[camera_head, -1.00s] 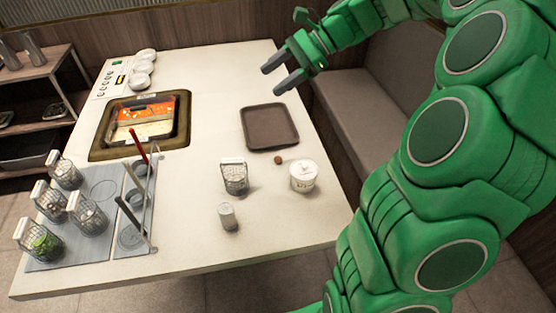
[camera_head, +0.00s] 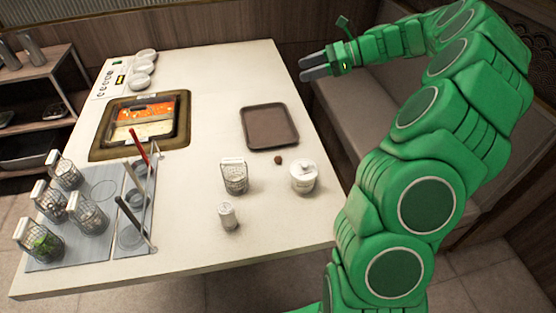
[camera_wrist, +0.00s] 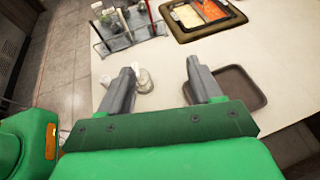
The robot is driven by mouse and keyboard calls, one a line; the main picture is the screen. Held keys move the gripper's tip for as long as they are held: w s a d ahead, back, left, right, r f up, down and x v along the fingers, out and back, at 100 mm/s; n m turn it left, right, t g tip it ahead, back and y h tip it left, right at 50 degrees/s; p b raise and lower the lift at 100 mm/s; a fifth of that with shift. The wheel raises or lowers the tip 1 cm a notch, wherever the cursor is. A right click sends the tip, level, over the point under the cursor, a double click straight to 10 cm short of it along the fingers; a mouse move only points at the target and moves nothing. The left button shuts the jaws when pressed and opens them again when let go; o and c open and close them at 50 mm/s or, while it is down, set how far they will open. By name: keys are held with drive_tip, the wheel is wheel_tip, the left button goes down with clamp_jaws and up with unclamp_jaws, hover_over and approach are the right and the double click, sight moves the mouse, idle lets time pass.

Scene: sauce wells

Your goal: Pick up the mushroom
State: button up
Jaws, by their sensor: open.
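A small round brown thing (camera_head: 278,160), which may be the mushroom, lies on the white table between a brown tray and a white lidded jar. It is too small to be sure, and I cannot make it out in the wrist view. My gripper (camera_head: 303,69) is open and empty, raised near the table's right edge, beyond and to the right of the small brown thing. The wrist view shows its two grey fingers (camera_wrist: 160,67) spread apart with nothing between them.
The empty brown tray (camera_head: 270,147) lies beside the small brown thing. The white jar (camera_head: 303,178), a wire basket (camera_head: 235,177) and a shaker (camera_head: 228,216) stand nearby. A two-part pot (camera_head: 100,145) is set in the table. Several baskets stand on a grey mat (camera_head: 95,252).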

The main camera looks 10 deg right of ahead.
approach(278, 159)
drive_tip(key=shift+w+a+f, duration=0.1)
drive_tip(key=shift+w+f, duration=0.3)
drive_tip(key=shift+w, duration=0.35)
drive_tip(key=shift+s+f+x, duration=0.1)
drive_tip(key=shift+x, duration=1.85)
drive_tip(key=shift+s+f+x, duration=0.1)
drive_tip(key=shift+x, duration=1.9)
drive_tip(key=c, duration=1.1)
